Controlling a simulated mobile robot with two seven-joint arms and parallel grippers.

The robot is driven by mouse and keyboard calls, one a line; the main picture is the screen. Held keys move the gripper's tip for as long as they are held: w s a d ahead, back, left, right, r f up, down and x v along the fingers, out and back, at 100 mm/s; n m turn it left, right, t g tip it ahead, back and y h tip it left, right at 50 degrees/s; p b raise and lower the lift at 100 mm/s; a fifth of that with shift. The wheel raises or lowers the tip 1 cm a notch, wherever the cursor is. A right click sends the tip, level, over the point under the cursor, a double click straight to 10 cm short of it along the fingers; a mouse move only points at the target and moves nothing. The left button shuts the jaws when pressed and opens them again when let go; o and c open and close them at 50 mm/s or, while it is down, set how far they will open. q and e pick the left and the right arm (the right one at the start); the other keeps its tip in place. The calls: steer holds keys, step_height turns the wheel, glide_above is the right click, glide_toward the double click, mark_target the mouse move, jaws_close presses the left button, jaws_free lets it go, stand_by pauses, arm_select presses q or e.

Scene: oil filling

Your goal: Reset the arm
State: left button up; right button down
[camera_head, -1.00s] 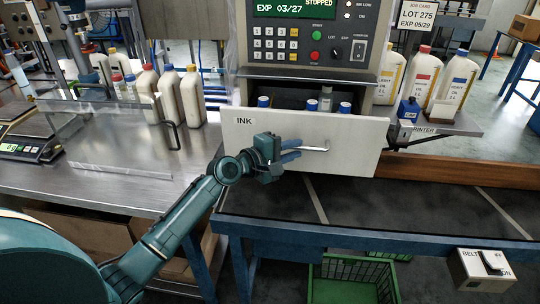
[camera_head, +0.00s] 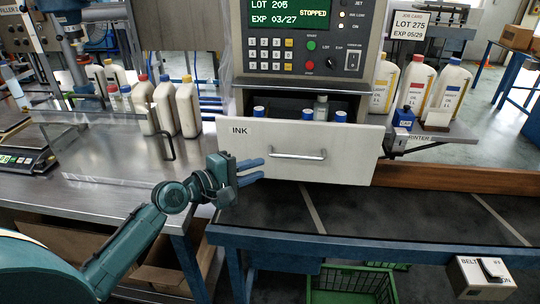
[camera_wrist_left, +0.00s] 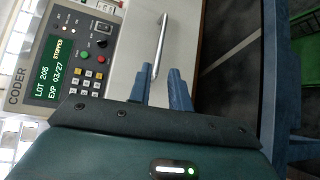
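My left gripper (camera_head: 261,170) is in front of the left part of the INK drawer front (camera_head: 345,150), left of its metal handle (camera_head: 298,156). Its two blue fingers are parted with nothing between them. In the left wrist view, the open fingers (camera_wrist_left: 161,78) show a gap, and the handle (camera_wrist_left: 161,45) lies beyond their tips. The drawer is pulled out under the coder panel (camera_head: 300,50), with blue-capped bottles (camera_head: 308,115) and a grey-capped bottle (camera_head: 321,106) inside. My right gripper is not in view.
A clear panel (camera_head: 110,145) with a dark handle stands on the steel table at left, near several oil bottles (camera_head: 187,108). More bottles (camera_head: 414,85) and a small blue one (camera_head: 403,118) stand at right. The dark belt (camera_head: 400,210) runs below the drawer.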

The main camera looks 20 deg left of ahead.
arm_select(q)
steer(key=s+d+f+m+g+y, duration=0.1)
steer(key=s+d+f+m, duration=0.2)
steer(key=s+f+m, duration=0.2)
steer(key=s+d+f+m+g+y+p, duration=0.1)
steer(key=s+d+f+m, duration=0.3)
steer(key=s+f, duration=0.5)
steer(key=s+d+f+m+g+y, duration=0.1)
steer(key=s+d+f+m+y, duration=0.1)
steer(key=s+d+f+m, duration=0.2)
steer(key=s+f+m, duration=0.3)
steer(key=s, duration=0.1)
steer(key=shift+m+g+y+p, duration=0.3)
steer(key=shift+m+g+p, duration=0.05)
steer(key=shift+m+g, duration=0.05)
steer(key=shift+s+f, duration=0.1)
